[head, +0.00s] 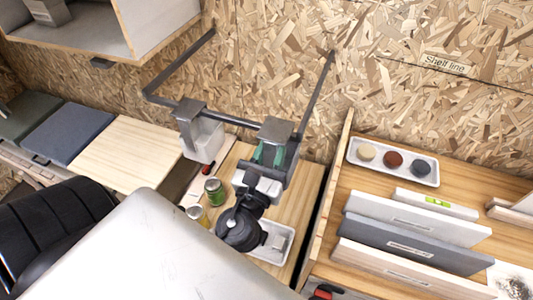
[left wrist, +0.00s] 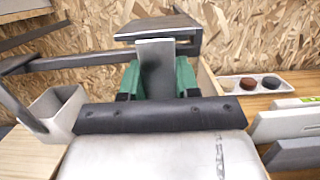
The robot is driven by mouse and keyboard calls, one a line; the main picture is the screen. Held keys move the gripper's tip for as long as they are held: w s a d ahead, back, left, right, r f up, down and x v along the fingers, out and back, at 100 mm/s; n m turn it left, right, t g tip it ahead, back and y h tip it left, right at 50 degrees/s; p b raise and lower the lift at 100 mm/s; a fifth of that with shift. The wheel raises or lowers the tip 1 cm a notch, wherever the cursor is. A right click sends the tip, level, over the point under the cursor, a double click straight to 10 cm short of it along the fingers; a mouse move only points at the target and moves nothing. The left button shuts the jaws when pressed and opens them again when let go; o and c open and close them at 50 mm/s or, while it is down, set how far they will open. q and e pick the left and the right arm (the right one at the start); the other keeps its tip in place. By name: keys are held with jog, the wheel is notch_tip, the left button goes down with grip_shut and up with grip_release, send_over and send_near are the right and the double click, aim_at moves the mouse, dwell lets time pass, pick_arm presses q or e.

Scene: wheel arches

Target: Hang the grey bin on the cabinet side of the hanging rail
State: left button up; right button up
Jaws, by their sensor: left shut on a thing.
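The dark hanging rail (head: 229,119) sticks out from the wall as a U-shaped bar. My left gripper (head: 265,155), with green fingers, is at the rail's right part. It is shut on the grey plate (left wrist: 157,72) of a hooked bin; the plate also shows as a grey hook (head: 276,131) in the head view. The grey bin (head: 293,165) is mostly hidden behind the gripper. Its hook overlaps the rail; I cannot tell whether it rests there. A pale bin (head: 203,142) hangs at the rail's left part and also shows in the left wrist view (left wrist: 60,110). My right gripper is out of view.
A cabinet (head: 125,25) is at the upper left. A divider (head: 325,205) borders a right-hand surface with a tray (head: 424,168) of coloured discs and upright boards (head: 415,245). A bare wooden board (head: 125,155) lies left.

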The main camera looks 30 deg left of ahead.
pick_arm(q)
jog(key=shift+x, duration=0.75)
jog(key=shift+w+f, duration=0.2)
jog(key=shift+f, duration=0.3)
jog(key=shift+f+b, duration=0.75)
jog(key=shift+b, duration=0.1)
jog(key=o, duration=1)
jog(key=shift+s, duration=0.1)
jog(key=b+v, duration=0.5)
jog(key=v, duration=0.5)
jog(key=shift+s+f+b, duration=0.1)
jog(key=shift+s+b, duration=0.25)
